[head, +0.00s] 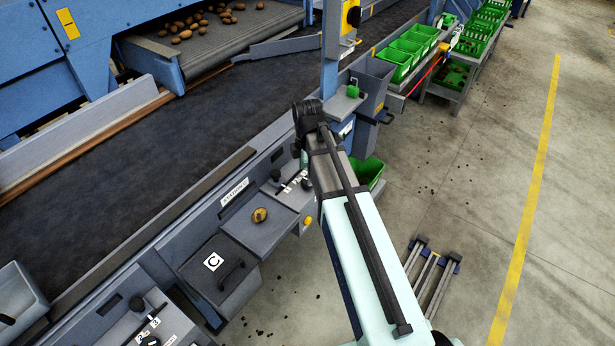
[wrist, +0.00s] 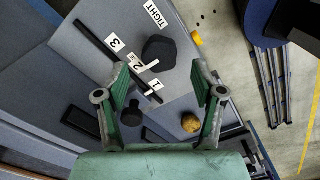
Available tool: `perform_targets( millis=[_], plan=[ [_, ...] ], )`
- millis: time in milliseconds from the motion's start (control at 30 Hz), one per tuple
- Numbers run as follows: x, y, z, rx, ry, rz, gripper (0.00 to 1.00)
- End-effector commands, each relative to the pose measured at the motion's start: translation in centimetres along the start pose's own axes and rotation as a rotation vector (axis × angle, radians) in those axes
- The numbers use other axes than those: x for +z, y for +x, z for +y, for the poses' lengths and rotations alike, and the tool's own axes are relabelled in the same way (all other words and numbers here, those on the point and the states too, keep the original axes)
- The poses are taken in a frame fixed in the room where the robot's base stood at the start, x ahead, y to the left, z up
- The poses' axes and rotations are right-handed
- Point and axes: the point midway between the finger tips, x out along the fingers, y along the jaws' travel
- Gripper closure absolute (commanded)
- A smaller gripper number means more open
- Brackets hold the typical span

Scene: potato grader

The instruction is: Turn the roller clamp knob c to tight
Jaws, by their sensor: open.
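In the wrist view the black, many-sided roller clamp knob (wrist: 160,52) sits on a grey panel (wrist: 185,88), just below a white TIGHT label (wrist: 156,15). My gripper (wrist: 160,86) is open. Its two green-padded fingers point toward the panel, with the knob beyond the gap between their tips and apart from both. A smaller round black knob (wrist: 130,113) lies near the left finger. In the head view my wrist (head: 308,115) is over this panel, and the fingers are mostly hidden.
Labels 3 (wrist: 115,44), 2 and 1 line a dark slot beside the knob. A blue post (head: 331,50) stands just beyond my wrist. The dark conveyor (head: 120,170) runs along the left.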

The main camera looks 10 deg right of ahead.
Motion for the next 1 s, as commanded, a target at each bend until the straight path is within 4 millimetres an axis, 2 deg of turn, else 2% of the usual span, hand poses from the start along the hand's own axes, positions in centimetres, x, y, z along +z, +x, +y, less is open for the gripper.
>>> perform_targets(
  millis=[100, 300, 667, 700, 867, 1000],
  plan=[
    [0.0, 1.4, 0.0, -0.002, 0.0, 0.0, 0.32],
    [0.0, 2.9, 0.0, -0.001, 0.0, 0.0, 0.32],
    [0.0, 3.3, 0.0, 0.0, 0.0, 0.0, 0.32],
    [0.0, 3.3, 0.0, 0.0, 0.0, 0.0, 0.36],
    [0.0, 3.3, 0.0, 0.0, 0.0, 0.0, 0.92],
    [0.0, 3.3, 0.0, 0.0, 0.0, 0.0, 0.92]
  ],
)
